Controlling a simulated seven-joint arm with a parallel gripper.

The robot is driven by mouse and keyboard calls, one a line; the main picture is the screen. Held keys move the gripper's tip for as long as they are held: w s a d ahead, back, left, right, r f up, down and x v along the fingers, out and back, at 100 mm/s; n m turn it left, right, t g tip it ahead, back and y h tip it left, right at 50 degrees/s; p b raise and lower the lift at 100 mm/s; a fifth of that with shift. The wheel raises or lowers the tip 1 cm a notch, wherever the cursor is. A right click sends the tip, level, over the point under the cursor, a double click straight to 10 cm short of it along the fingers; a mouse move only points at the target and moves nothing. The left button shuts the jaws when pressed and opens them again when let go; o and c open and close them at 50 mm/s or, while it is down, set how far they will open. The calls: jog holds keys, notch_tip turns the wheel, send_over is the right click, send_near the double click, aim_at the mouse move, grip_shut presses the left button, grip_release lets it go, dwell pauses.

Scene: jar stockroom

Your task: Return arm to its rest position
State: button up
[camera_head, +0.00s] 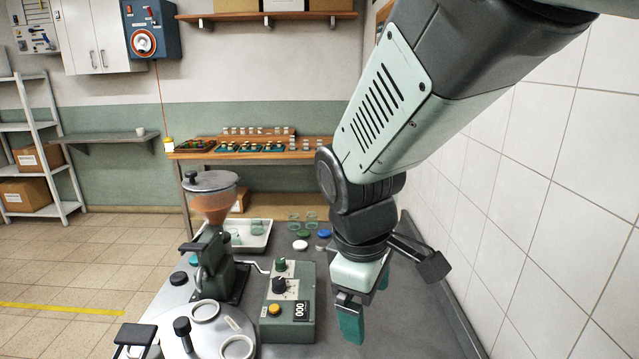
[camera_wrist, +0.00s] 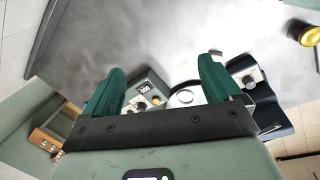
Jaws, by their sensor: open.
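My gripper (camera_head: 362,300) hangs from my arm at the right of the head view, its green fingers pointing down above the grey worktop (camera_head: 420,325). It is to the right of the green control box (camera_head: 295,320) and apart from it in the picture. In the wrist view my gripper (camera_wrist: 162,78) has its two green fingers wide apart with nothing held between them. The control box (camera_wrist: 145,95) shows beyond the fingers. My arm comes in from the upper right and hides part of the back wall and worktop.
A filling machine with a hopper (camera_head: 212,205) stands left of the control box. Behind are a white tray (camera_head: 258,240), glass jars (camera_head: 294,226) and coloured lids (camera_head: 302,246). A tiled wall (camera_head: 560,200) bounds the right. The worktop's right front is clear.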

jog(key=s+d+r+m+t+y, duration=0.1)
jog(key=s+d+r+m+t, duration=0.3)
jog(key=s+r+m, duration=0.7)
jog(key=shift+s+d+r+m+y, duration=0.15)
jog(key=shift+d+r+m+y, duration=0.15)
jog(key=shift+r, duration=0.1)
jog(key=shift+o, duration=0.7)
jog(key=shift+a, duration=0.1)
jog(key=shift+w+a, duration=0.15)
jog(key=shift+w, duration=0.05)
jog(key=w+a+f+g, duration=0.2)
jog(key=w+a+f, duration=0.15)
jog(key=a, duration=0.35)
jog(key=w+a+f+g, duration=0.2)
jog(key=w+a+f, duration=0.15)
jog(key=a, duration=0.45)
jog(key=w+a+f+g, duration=0.2)
jog(key=a+f, duration=0.3)
jog(key=a, duration=0.2)
notch_tip(320, 180, down, 10)
jog(key=shift+a+r, duration=0.1)
jog(key=shift+r, duration=0.1)
